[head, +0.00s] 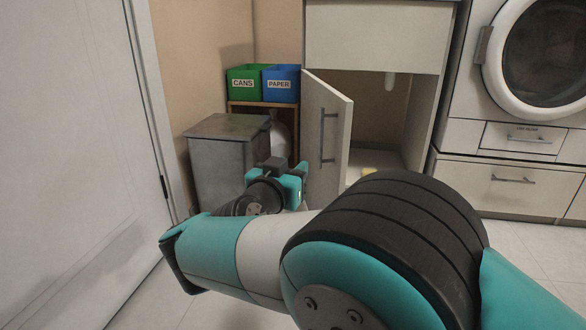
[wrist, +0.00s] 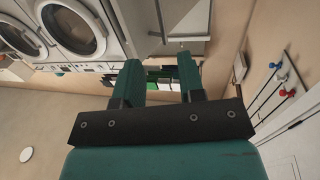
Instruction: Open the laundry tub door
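The laundry tub door (head: 325,140) is a pale cabinet door hinged at its left side. It stands swung well open, showing the cabinet interior. A vertical bar handle (head: 328,133) is on its outer face. My gripper (head: 296,172) is just left of the door, low beside its outer face. I cannot tell whether it touches the door. In the wrist view, the two teal fingers of my gripper (wrist: 160,72) are apart with nothing between them. A pale cabinet part shows beyond them, but the handle is not clear there.
A grey lidded bin (head: 228,160) stands left of my gripper. Green (head: 243,82) and blue (head: 281,83) boxes, labelled CANS and PAPER, sit on a wooden shelf behind. A front-loading washer (head: 540,55) is at right. A yellow item (head: 368,171) lies inside the open cabinet.

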